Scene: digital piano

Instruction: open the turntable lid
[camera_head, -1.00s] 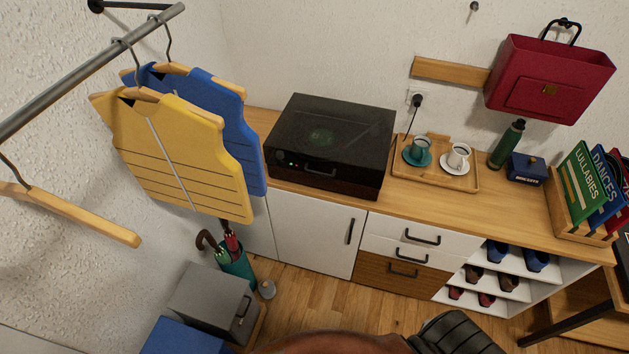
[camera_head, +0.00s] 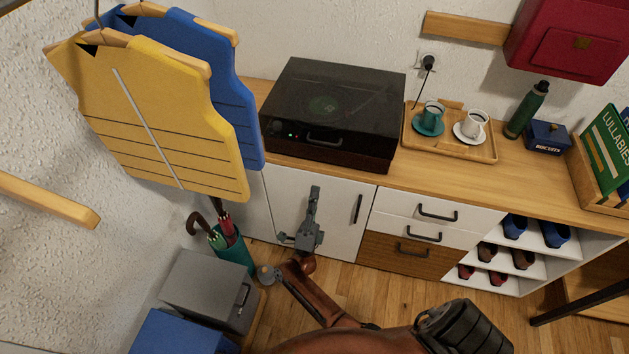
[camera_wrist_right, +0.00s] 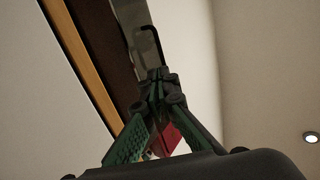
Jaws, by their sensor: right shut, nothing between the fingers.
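The turntable (camera_head: 330,118) stands on the wooden sideboard top. Its dark, see-through lid (camera_head: 345,80) lies closed over the platter, and a black handle (camera_head: 323,138) sits on its front. My right gripper (camera_head: 314,190) is shut and empty, in front of the white cabinet door and below the turntable in the head view. In the right wrist view its fingertips (camera_wrist_right: 156,73) point up towards the lid handle (camera_wrist_right: 150,40), with a gap between them. My left gripper is in neither view.
Yellow (camera_head: 150,115) and blue (camera_head: 235,90) vests hang left of the turntable. A wooden tray (camera_head: 485,152) with two cups stands to its right. Below are an umbrella stand (camera_head: 233,252) and a grey box (camera_head: 205,285). The sideboard front (camera_head: 285,190) by my gripper is clear.

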